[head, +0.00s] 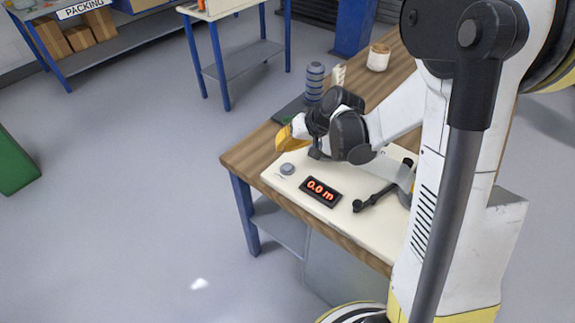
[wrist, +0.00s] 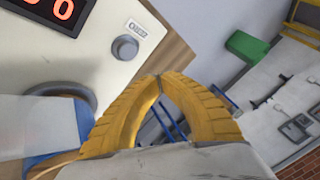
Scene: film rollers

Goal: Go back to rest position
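My gripper (head: 291,136) has yellow fingers and hangs over the far left part of the wooden table (head: 240,156), above the cream panel (head: 355,222). In the wrist view the two yellow fingers (wrist: 158,78) arch together and their tips meet. I see nothing held between them. My white arm reaches in from the right, bent at the dark wrist joint. It hides part of the table and panel.
The panel carries a red-lit display (head: 320,191) reading 0.0 m, a grey knob (head: 287,169) and a black crank (head: 376,198). A blue ringed cylinder (head: 314,83) and a pale roll (head: 378,57) stand behind. The floor to the left is open.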

